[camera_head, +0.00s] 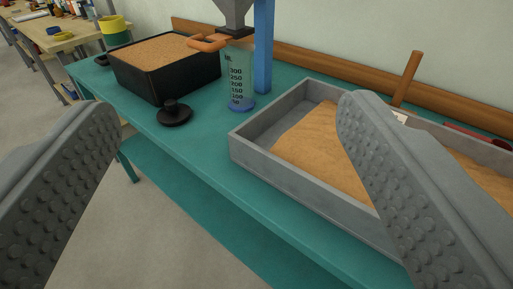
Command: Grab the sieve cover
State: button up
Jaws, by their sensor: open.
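The likely sieve cover is a round black lid with a knob (174,113). It lies on the teal table (197,151) near its front edge, in front of a black tub. My gripper (225,125) is open, with its two grey studded fingers far apart at the left and right of the view. The lid lies beyond the fingers, in the gap between them, and nothing is held. No sieve can be made out for certain.
A black tub (190,75) of sand stands behind the lid. A clear graduated cylinder (238,80) stands right of it, under a grey funnel (234,14) beside a blue post (263,45). A grey sand tray (290,183) fills the right. Floor shows front left.

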aim_at(174, 114)
jog(key=i+j+z, duration=0.2)
jog(key=j, duration=0.6)
jog(key=i+j+z, duration=0.25)
jog(key=j, duration=0.65)
jog(key=i+j+z, duration=0.2)
jog(key=j, duration=0.65)
jog(key=j+z, duration=0.25)
jog(key=j, duration=0.65)
